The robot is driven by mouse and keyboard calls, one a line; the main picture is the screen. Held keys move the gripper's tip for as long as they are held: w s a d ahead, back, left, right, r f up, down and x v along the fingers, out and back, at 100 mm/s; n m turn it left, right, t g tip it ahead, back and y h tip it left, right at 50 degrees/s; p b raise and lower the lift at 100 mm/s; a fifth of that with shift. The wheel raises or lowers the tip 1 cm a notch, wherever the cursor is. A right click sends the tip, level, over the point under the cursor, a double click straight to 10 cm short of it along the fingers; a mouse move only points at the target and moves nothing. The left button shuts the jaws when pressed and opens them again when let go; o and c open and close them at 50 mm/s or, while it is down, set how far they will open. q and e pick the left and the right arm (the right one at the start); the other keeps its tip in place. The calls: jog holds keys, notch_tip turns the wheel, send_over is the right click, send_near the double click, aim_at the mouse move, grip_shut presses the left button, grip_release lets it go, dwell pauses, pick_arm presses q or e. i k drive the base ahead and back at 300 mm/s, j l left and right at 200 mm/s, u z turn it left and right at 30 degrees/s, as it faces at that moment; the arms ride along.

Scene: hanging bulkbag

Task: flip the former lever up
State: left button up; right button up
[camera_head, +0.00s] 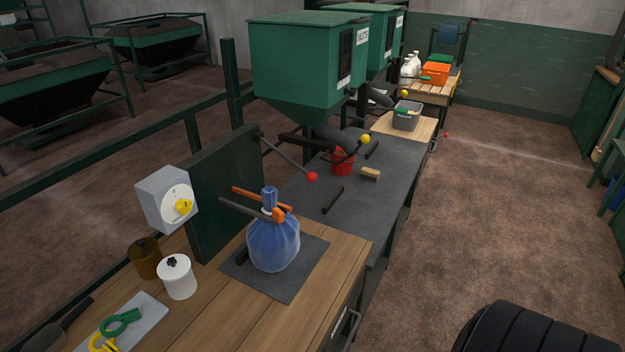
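I cannot tell for certain which part is the former lever. An orange bar (256,198) and a dark grey bar (243,208) stick out from the dark green upright panel (226,190) and reach the neck of a tied blue bag (273,245). An orange piece sits at the bag's neck. A lever with a red ball (312,176) slopes down to the right behind the panel. A lever with a yellow ball (365,139) is farther back, by the hopper outlet. Neither of my grippers shows in this view.
The bag stands on a dark mat (303,262) on the wooden bench (215,318). A grey dial box (167,199), a white jar (177,278) and a brown jar (144,259) are at left. A green hopper (300,62) overhangs the dark counter.

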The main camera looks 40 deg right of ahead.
aim_at(311, 177)
jog(key=k+l, duration=0.1)
jog(key=l, duration=0.35)
jog(key=k+l, duration=0.1)
jog(key=l, duration=0.3)
jog(key=k+l, duration=0.1)
jog(key=l, duration=0.8)
jog(key=k+l, duration=0.15)
jog(key=l, duration=0.25)
